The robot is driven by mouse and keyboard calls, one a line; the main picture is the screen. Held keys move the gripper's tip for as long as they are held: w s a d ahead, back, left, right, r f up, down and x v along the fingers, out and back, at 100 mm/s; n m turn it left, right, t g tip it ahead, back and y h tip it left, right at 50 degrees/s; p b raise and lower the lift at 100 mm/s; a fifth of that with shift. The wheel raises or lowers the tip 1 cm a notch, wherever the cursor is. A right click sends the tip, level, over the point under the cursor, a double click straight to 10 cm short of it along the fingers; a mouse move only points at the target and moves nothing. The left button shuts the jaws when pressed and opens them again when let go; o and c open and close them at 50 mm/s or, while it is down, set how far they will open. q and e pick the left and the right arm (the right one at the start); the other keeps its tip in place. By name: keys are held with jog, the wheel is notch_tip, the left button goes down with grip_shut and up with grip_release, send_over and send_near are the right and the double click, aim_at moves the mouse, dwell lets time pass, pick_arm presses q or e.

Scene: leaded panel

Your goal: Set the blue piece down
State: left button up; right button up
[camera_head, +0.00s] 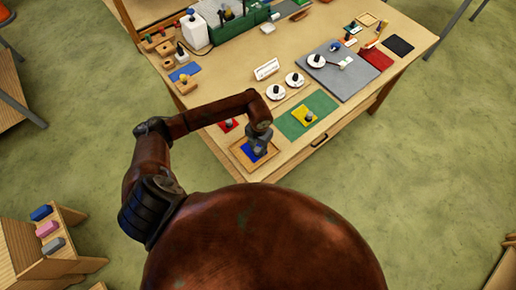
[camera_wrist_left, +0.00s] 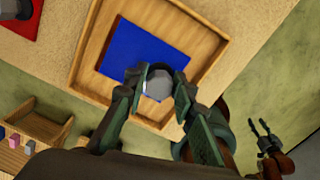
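The blue piece (camera_wrist_left: 143,52) is a flat blue square with a grey knob. It is inside the square wooden tray (camera_wrist_left: 221,55) at the table's near corner; it also shows in the head view (camera_head: 251,155), partly covered by my gripper. I cannot tell whether it touches the tray floor. My left gripper (camera_wrist_left: 159,78) points down over the tray, its fingers closed on both sides of the grey knob. In the head view my left gripper (camera_head: 259,149) hides part of the tray (camera_head: 238,151). My right gripper (camera_wrist_left: 257,127) shows small in the left wrist view, its fingers apart.
A green mat (camera_head: 320,103) with a yellow piece (camera_head: 303,114) lies right of the tray. A red piece (camera_head: 227,125) lies just behind it. White round dishes (camera_head: 275,92) and a grey board (camera_head: 345,83) are farther back. The table edge is close in front.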

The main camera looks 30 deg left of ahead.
pick_arm(q)
jog(key=o, duration=0.3)
jog(key=shift+o, duration=0.2)
jog(key=shift+r, duration=0.15)
notch_tip(320, 180, up, 12)
jog(key=b, duration=0.2)
jog(key=shift+d, duration=0.15)
dwell(0.3)
